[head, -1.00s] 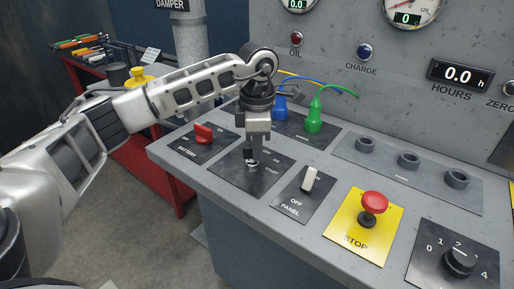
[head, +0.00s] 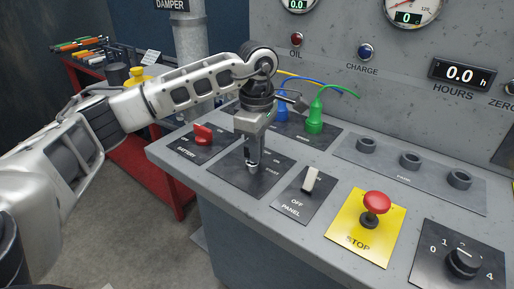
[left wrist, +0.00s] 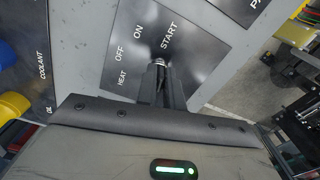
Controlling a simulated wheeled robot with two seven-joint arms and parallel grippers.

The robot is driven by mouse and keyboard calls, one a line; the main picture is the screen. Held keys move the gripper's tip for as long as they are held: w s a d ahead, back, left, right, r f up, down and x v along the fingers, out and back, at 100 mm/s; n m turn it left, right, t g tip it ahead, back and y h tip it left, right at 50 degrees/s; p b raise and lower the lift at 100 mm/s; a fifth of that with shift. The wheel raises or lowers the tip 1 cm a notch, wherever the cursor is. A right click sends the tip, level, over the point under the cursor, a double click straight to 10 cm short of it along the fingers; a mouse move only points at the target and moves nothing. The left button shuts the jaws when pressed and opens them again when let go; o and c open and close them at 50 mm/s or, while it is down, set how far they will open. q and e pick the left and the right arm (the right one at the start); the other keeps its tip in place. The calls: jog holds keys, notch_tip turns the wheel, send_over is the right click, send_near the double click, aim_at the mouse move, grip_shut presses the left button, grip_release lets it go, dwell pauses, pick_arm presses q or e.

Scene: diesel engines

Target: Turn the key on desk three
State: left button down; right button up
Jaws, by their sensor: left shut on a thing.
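My left gripper (head: 252,160) points down over the dark key switch plate (head: 272,186) on the sloping grey desk. It is shut on the key (left wrist: 158,62), which stands at the middle of the plate; the fingers hide most of it. In the left wrist view the plate (left wrist: 188,60) shows the words HEAT, OFF, ON and START around the key. The fingers (left wrist: 160,82) reach the key between OFF and START. Which mark the key points at cannot be told. My right gripper is not in view.
Left of the plate is a red battery switch (head: 203,133). Right of it are a white panel switch (head: 311,178), a red stop button (head: 376,203) and a black rotary knob (head: 463,261). Blue (head: 282,110) and green plugs (head: 315,122) with cables stand behind.

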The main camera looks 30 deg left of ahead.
pick_arm(q)
jog(key=shift+r, duration=0.15)
jog(key=c, duration=1.5)
grip_release()
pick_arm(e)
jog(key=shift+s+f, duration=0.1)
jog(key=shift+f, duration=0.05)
pick_arm(q)
notch_tip(320, 180, up, 16)
jog(key=shift+f+p, duration=0.1)
jog(key=shift+p, duration=0.7)
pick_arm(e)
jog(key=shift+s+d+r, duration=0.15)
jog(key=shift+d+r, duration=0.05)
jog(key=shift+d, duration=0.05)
